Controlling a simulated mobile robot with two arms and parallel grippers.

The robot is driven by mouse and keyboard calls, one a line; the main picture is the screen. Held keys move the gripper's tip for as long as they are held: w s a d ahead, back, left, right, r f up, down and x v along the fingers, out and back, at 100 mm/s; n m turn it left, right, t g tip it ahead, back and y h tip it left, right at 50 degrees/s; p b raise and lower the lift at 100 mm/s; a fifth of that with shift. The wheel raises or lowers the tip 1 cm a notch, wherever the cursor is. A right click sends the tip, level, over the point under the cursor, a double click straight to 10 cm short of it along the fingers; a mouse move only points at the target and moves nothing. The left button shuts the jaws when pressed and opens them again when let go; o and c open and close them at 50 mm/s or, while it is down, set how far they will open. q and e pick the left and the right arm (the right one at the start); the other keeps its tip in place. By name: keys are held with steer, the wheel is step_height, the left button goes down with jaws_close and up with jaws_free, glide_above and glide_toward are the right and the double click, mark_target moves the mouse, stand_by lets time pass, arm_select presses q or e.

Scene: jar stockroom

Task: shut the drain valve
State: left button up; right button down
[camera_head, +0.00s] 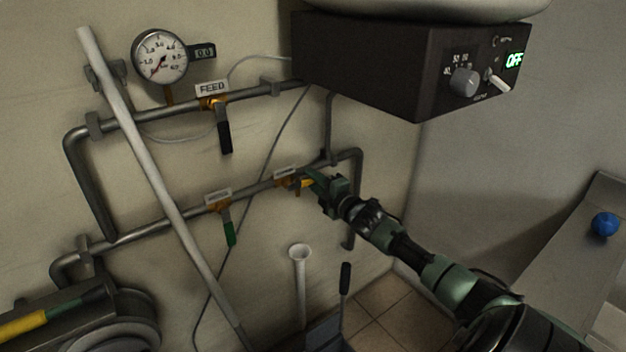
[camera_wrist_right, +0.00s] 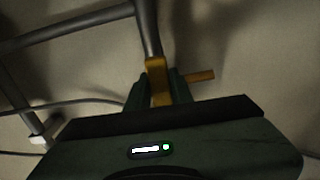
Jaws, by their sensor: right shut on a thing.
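A valve with a yellow handle (camera_head: 305,183) sits at the right part of the lower wall pipe, under a small label too blurred to read. My right gripper (camera_head: 318,186) is at this valve. In the right wrist view, my right gripper (camera_wrist_right: 158,90) is shut on the yellow part (camera_wrist_right: 157,72), with a finger on each side. A brownish-yellow stub (camera_wrist_right: 201,76) sticks out to the right. The fingers hide part of the valve. My left gripper is not in view.
A green-handled valve (camera_head: 230,232) hangs farther left on the lower pipe. The FEED valve (camera_head: 225,136) has a dark handle pointing down. A pale slanted pole (camera_head: 160,190) crosses the pipes. A dark control box (camera_head: 400,65) reading OFF overhangs my arm.

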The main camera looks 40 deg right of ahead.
steer(key=f+m, duration=0.1)
steer(key=m, duration=0.1)
steer(key=shift+a+f+m, duration=0.15)
steer(key=shift+f+m, duration=0.15)
steer(key=shift+f, duration=0.05)
steer(key=a+f+m+p, duration=0.3)
steer(key=a+f+m, duration=0.2)
steer(key=m, duration=0.9)
steer(key=shift+w+a+m, duration=0.4)
steer(key=shift+a, duration=0.45)
steer(key=c, duration=1.2)
jaws_free()
steer(key=shift+c, duration=0.2)
steer(key=s+a, duration=0.1)
steer(key=s, duration=0.6)
steer(key=shift+s, duration=0.4)
